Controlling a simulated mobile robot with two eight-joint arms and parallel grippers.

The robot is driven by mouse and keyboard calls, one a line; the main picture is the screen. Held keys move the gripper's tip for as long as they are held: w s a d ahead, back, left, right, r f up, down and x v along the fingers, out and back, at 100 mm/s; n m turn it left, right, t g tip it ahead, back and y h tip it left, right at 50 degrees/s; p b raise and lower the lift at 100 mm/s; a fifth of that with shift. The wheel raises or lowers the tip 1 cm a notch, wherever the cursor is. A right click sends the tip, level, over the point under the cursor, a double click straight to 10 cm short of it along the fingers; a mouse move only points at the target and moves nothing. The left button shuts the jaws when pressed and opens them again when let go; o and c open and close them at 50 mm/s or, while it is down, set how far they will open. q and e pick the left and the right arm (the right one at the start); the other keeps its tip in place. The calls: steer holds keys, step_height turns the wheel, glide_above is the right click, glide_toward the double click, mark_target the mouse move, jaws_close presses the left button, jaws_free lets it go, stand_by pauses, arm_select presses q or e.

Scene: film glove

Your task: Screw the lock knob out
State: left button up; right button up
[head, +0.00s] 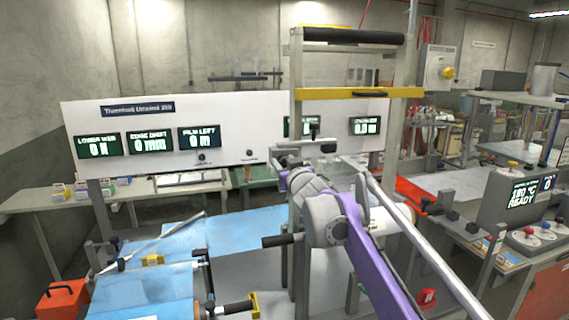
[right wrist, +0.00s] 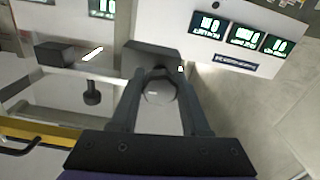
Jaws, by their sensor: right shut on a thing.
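The lock knob (right wrist: 160,91) is a round grey knob with a pale mark on its face, in the middle of the right wrist view. My right gripper (right wrist: 160,76) has its two dark fingers on either side of it and is shut on it. A dark grey block (right wrist: 148,58) lies just beyond the fingertips. In the head view my purple right arm reaches up to the machine's upright frame, with the right gripper (head: 287,162) beside it. The knob cannot be made out there, behind the gripper. My left gripper is not in view.
A white panel with green displays (head: 150,137) stands behind. A tall frame with a yellow bar (head: 355,93) rises beside my right arm. Another dark knob (right wrist: 92,93) is left of the fingers in the wrist view. Blue film (head: 150,280) and an orange box (head: 62,298) are lower left.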

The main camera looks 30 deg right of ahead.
steer(key=shift+r+n+p, duration=0.2)
steer(key=shift+n+p, duration=0.35)
steer(key=shift+n, duration=0.35)
jaws_close()
steer(key=shift+n+p, duration=0.45)
steer(key=shift+n, duration=0.65)
steer(key=shift+f+n, duration=0.2)
steer(key=shift+n, duration=0.2)
steer(key=o, duration=1.2)
jaws_free()
steer(key=shift+s, duration=0.1)
